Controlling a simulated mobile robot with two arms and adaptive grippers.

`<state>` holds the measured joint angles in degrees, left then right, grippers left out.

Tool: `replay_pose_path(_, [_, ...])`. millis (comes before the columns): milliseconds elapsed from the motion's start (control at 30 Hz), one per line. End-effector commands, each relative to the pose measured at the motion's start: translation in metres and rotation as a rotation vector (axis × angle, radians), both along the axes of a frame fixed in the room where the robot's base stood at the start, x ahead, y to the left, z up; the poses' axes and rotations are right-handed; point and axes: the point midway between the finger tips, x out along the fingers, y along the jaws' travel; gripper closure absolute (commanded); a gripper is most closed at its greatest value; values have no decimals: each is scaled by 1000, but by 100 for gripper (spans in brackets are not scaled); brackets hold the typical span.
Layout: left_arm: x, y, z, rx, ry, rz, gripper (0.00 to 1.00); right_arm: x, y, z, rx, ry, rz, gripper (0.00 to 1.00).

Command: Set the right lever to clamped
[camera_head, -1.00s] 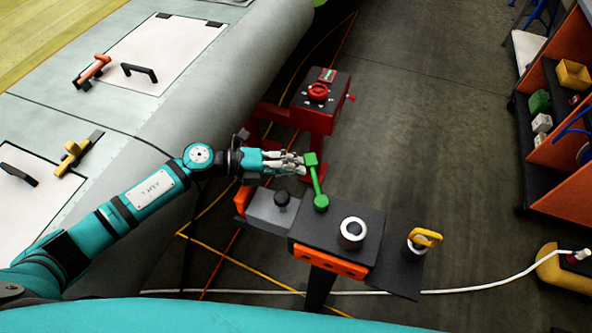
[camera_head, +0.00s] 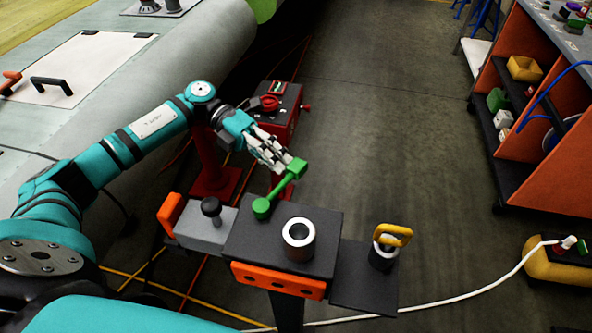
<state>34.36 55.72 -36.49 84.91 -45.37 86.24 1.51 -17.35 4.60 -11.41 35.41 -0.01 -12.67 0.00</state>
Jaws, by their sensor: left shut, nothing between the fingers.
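A green lever (camera_head: 279,190) is pivoted on the dark top of a fixture block (camera_head: 262,235) in the middle of the view. My right gripper is not in view.
A grey block with a black knob (camera_head: 211,206), a metal ring (camera_head: 298,232) and a yellow-handled pin (camera_head: 392,236) sit on the fixture. A red box (camera_head: 282,115) stands behind. The wing panel (camera_head: 80,70) lies left, orange shelving (camera_head: 555,150) right. The floor between is clear.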

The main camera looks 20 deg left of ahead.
Motion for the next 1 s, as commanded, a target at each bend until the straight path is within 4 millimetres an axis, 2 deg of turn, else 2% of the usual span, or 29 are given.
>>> replay_pose_path(33, [1, -2, -4, -3, -4, -34, 100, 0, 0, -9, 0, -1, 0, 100])
replay_pose_path(300, [-2, -15, -2, 0, 1, -39, 100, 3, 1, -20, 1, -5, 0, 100])
replay_pose_path(600, [-2, -25, -1, 0, 2, -36, 100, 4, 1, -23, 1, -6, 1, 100])
replay_pose_path(1000, [-2, -27, -1, 0, 2, -37, 100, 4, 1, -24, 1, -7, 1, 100])
